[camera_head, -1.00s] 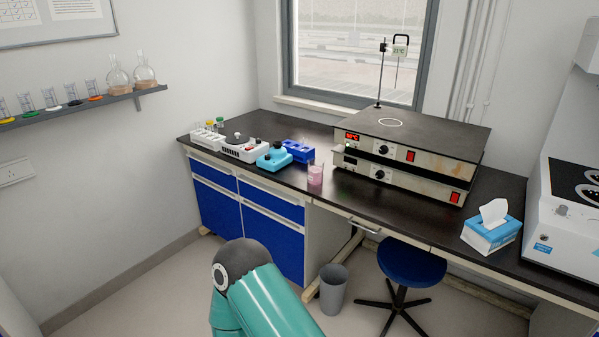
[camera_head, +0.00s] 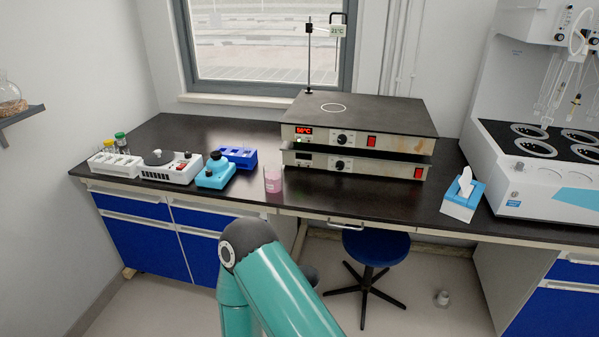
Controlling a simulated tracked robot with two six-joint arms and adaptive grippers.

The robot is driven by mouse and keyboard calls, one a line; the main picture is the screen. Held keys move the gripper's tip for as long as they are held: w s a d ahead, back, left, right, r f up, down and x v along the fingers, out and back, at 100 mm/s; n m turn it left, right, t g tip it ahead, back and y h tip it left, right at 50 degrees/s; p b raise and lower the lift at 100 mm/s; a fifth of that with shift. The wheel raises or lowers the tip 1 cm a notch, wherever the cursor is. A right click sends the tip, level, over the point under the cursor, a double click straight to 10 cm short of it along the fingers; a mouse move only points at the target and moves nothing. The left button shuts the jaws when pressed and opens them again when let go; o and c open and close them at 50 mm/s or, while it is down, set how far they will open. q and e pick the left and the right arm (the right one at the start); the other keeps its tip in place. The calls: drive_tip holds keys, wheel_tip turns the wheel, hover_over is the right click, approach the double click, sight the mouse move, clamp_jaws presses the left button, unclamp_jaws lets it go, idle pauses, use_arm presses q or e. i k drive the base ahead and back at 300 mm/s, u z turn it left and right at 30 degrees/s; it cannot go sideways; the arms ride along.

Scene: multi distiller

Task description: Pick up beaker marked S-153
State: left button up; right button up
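A small beaker of pink liquid (camera_head: 273,180) stands upright on the dark bench top, in front of the stacked hot plates and right of the blue rack. Any marking on it is too small to read, so I cannot tell whether it is S-153. No other beaker on the bench is clear to me. My teal arm comes up from the bottom of the view, below the bench edge and apart from the beaker. Neither gripper shows in the view.
Two stacked hot plates (camera_head: 358,124) stand behind the beaker. A teal mixer (camera_head: 214,176), a white device (camera_head: 171,170) and a blue rack (camera_head: 239,157) stand left. A tissue box (camera_head: 462,199) and a white distiller (camera_head: 548,192) are right. A blue stool (camera_head: 376,248) stands below the front edge.

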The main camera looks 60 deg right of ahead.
sight(273, 178)
drive_tip(key=z, duration=0.5)
drive_tip(key=i, duration=1.25)
drive_tip(key=z, duration=0.65)
drive_tip(key=k, duration=0.65)
drive_tip(key=z, duration=0.2)
drive_tip(key=i, duration=0.65)
